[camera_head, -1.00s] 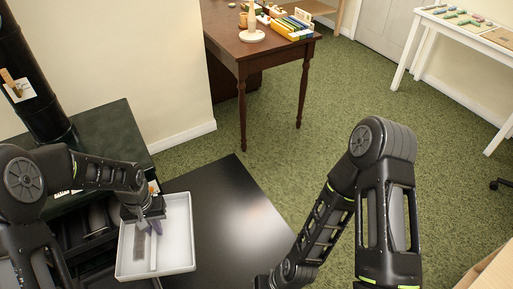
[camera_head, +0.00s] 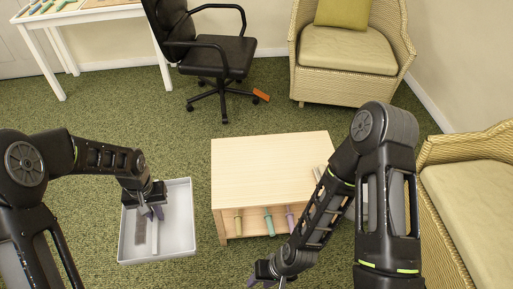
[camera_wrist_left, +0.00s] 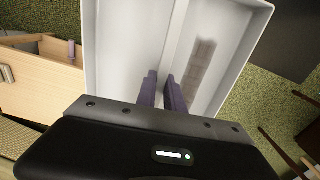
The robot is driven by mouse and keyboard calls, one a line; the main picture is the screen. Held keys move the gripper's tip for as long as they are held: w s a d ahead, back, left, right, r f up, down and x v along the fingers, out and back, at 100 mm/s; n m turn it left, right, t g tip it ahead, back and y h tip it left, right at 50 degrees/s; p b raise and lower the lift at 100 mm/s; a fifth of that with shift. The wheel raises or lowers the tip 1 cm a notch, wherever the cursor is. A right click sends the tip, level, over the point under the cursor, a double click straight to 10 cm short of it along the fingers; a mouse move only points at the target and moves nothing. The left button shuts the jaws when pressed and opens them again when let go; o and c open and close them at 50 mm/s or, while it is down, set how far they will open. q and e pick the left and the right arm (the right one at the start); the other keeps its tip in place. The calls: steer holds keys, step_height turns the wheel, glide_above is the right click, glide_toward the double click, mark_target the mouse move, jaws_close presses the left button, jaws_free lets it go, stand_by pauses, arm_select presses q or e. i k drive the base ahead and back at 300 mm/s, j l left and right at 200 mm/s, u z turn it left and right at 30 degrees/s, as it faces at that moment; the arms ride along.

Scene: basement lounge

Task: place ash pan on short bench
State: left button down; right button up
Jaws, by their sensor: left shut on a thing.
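The ash pan is a shallow pale grey tray (camera_head: 178,235) with a raised strip along its middle. It hangs level above the carpet, left of the bench in the head view. My left gripper (camera_head: 152,212) reaches into the pan and is shut on that middle strip. The left wrist view shows the pan (camera_wrist_left: 125,45) and the purple fingers (camera_wrist_left: 163,92) on either side of the strip. The short bench (camera_head: 265,163) is a low light wood box with a bare top. My right gripper (camera_head: 266,277) is at the bottom edge, in front of the bench, its jaws unclear.
Coloured rolls (camera_head: 268,222) sit in the bench's open front. A wicker armchair (camera_head: 345,50) and a black office chair (camera_head: 210,55) stand behind it. Another wicker seat (camera_head: 470,195) is at the right. Green carpet (camera_head: 120,115) is free between the pan and the chairs.

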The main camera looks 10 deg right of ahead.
mark_target(260, 173)
steer(key=i+l+z, duration=0.1)
steer(key=l, duration=0.35)
steer(key=i+l, duration=0.3)
steer(key=i+l+z, duration=0.15)
steer(key=l, duration=0.4)
steer(key=i+l, duration=0.35)
steer(key=i+l+z, duration=0.15)
steer(key=l, duration=0.3)
steer(key=i, duration=0.05)
